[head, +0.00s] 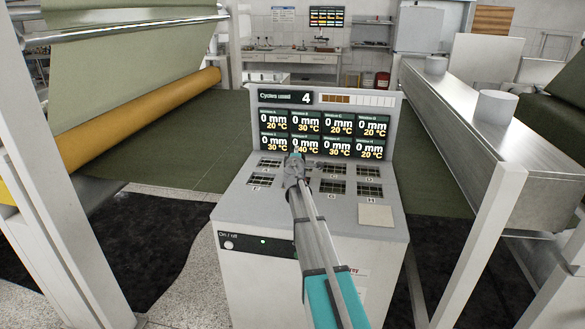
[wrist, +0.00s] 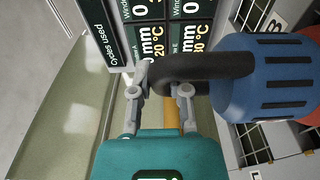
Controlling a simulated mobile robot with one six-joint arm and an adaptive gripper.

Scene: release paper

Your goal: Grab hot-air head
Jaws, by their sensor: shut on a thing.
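The hot-air head shows in the wrist view as a blue ribbed body (wrist: 262,75) with a red part at the right edge and a black bent tube (wrist: 215,66) reaching left. My gripper (wrist: 161,88) is shut on the black tube, with its grey fingers at the tube's curved end. The blue body lies to the right of the fingers, partly cut off by the frame. In the head view my gripper (head: 295,160) is in front of the console's display, above its panel of square slots. I cannot make out the hot-air head in that view.
The white console (head: 250,205) has a display (head: 325,125) at its back and several dark grid slots on top. A metal trough (head: 460,110) runs along the right. A green sheet with an orange roller (head: 140,115) is at the left.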

